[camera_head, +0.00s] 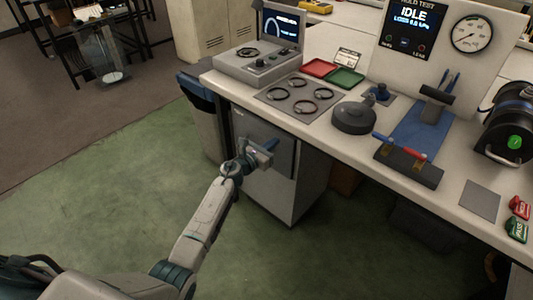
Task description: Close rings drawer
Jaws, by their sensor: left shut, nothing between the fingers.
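A grey drawer cabinet (272,188) stands under the left end of the workbench. Its upper front, where the rings drawer would be, looks about flush with the cabinet body, but my gripper covers part of it and I cannot tell if a small gap is left. My left gripper (266,150) is shut and empty, right in front of the cabinet's upper front, touching or very close to it. My right gripper is not in view.
The white workbench (226,87) carries a grey mat (272,96) with several rings, red (319,67) and green (346,78) trays, a dark round part (354,118) and a test panel. A bin (203,122) stands left of the cabinet. The green floor in front is clear.

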